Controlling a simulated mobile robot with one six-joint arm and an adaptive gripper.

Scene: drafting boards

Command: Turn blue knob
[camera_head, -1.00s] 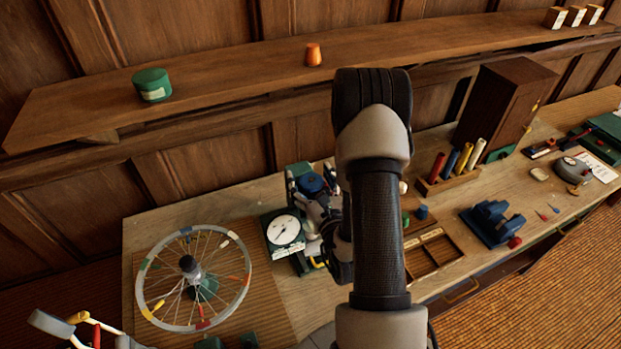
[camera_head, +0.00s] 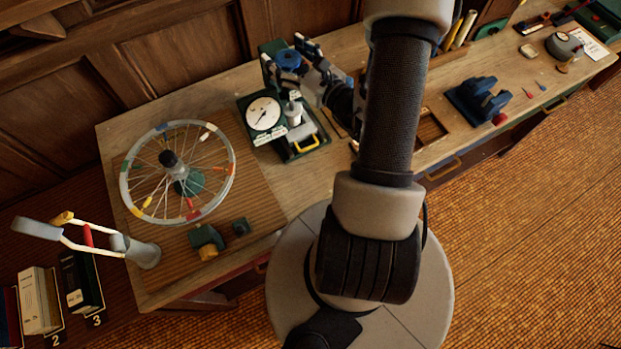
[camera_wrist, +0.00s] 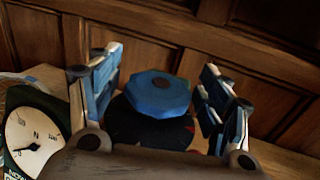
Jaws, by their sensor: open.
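The blue knob (camera_head: 289,61) sits on top of a green device at the back of the bench. In the wrist view the many-sided blue knob (camera_wrist: 158,93) is near the middle, above a dark round base with a red mark. My gripper (camera_head: 287,56) is open, with one finger on each side of the knob. The wrist view shows my gripper (camera_wrist: 158,78) with gaps between both fingers and the knob; contact is not visible. A white dial (camera_head: 264,114) with a dark needle stands in front of the knob, and this dial (camera_wrist: 32,136) shows at the wrist view's left.
A spoked wheel (camera_head: 133,187) stands on a mat at left. A blue block-like fixture (camera_head: 478,100) and an open compartment tray (camera_head: 432,137) lie to the right. A panelled wall (camera_head: 180,62) rises close behind the device.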

